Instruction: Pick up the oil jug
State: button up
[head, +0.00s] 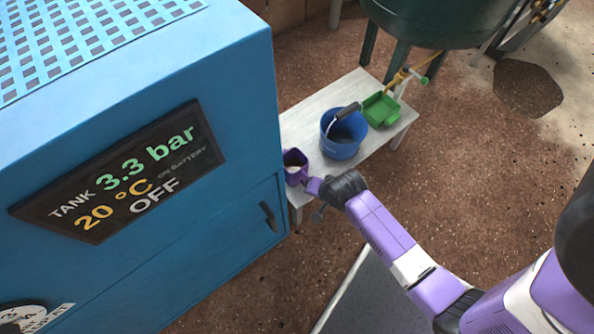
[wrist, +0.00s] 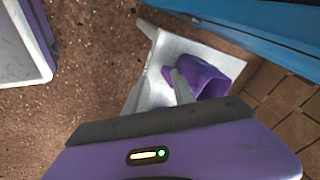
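The oil jug looks to be the small purple open-topped vessel (head: 295,167) on the near left part of the pale bench, beside the blue cabinet. It also shows in the wrist view (wrist: 209,80), with a purple part sticking out on its left side. My gripper (head: 316,189) is at the jug's near right side, close to that part. In the wrist view a grey finger (wrist: 182,88) lies across the jug's left side. I cannot tell whether it touches. The other finger is not clear, so the grip is uncertain.
A blue bucket (head: 343,134) with a dark-gripped handle and a green tray (head: 381,109) stand on the bench (head: 297,124). The blue cabinet (head: 245,120) rises close on the left. A dark green tank (head: 440,20) stands behind. Brown floor is open on the right.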

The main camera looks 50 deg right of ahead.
aim_at(298, 173)
jog(key=w+d+m+g, duration=0.1)
jog(key=w+d+m+g+y, duration=0.1)
jog(key=w+m, duration=0.1)
jog(key=w+d+m, duration=0.1)
jog(key=d, duration=0.1)
jog(key=shift+w+f+m+g, duration=0.2)
jog(key=shift+f+m+g, duration=0.15)
jog(key=shift+m+g, duration=0.05)
jog(key=shift+w+d+m+y, duration=0.1)
jog(key=shift+d+m+y, duration=0.05)
jog(key=shift+m+y, duration=0.25)
jog(key=shift+m+g+b, duration=0.3)
jog(key=shift+g+b, duration=0.1)
jog(key=shift+b, duration=0.05)
jog(key=shift+w, duration=0.1)
notch_tip(298, 173, down, 2)
jog(key=shift+g+b, duration=0.3)
jog(key=shift+b, duration=0.3)
jog(key=f+b, duration=0.1)
jog(key=f, duration=0.2)
jog(key=f+b, duration=0.1)
jog(key=f, duration=0.1)
jog(key=shift+w+a+f+b, duration=0.2)
jog(key=shift+a+f+b, duration=0.15)
